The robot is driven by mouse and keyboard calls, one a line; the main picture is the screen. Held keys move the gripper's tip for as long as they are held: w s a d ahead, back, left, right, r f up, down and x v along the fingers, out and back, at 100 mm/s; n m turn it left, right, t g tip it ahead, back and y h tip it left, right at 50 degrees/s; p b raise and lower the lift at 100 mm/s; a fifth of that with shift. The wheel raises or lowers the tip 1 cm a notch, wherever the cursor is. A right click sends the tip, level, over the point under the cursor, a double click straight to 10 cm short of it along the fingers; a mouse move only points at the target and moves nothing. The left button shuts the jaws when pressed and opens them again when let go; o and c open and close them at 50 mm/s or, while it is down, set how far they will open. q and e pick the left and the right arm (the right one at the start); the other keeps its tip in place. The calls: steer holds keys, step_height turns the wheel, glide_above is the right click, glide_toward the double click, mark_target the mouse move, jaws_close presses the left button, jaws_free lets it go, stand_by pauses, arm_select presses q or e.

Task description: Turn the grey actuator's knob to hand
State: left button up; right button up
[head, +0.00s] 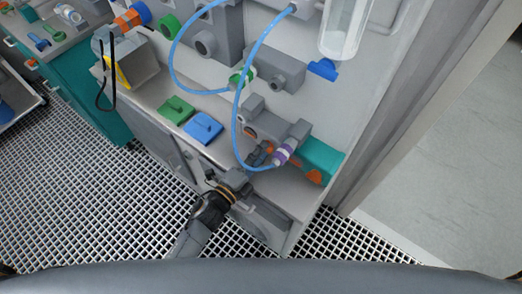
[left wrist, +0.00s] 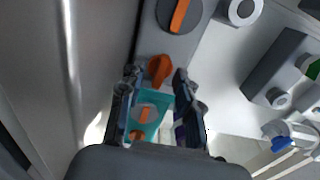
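The grey actuator (head: 268,123) sits low on the pale panel in the head view. In the left wrist view its grey body (left wrist: 160,45) carries a dial with an orange pointer (left wrist: 180,15) and, below that, an orange knob (left wrist: 160,69). My left gripper (head: 261,156) reaches up to the actuator from below. In the wrist view its two fingers (left wrist: 156,76) are apart, with the orange knob between the tips. Gaps show on both sides of the knob. Whether the tips reach its depth I cannot tell. My right gripper is not in view.
A teal actuator (head: 321,158) with orange parts is beside the grey one. A blue hose (head: 237,125) with a purple-and-white fitting (head: 284,153) hangs close to my left gripper. Green (head: 176,109) and blue (head: 203,128) blocks lie on the ledge. A clear vessel (head: 345,28) is above.

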arm_select(q)
steer(key=shift+w+d, duration=0.1)
steer(key=shift+w, duration=0.05)
steer(key=shift+c, duration=0.4)
jaws_close()
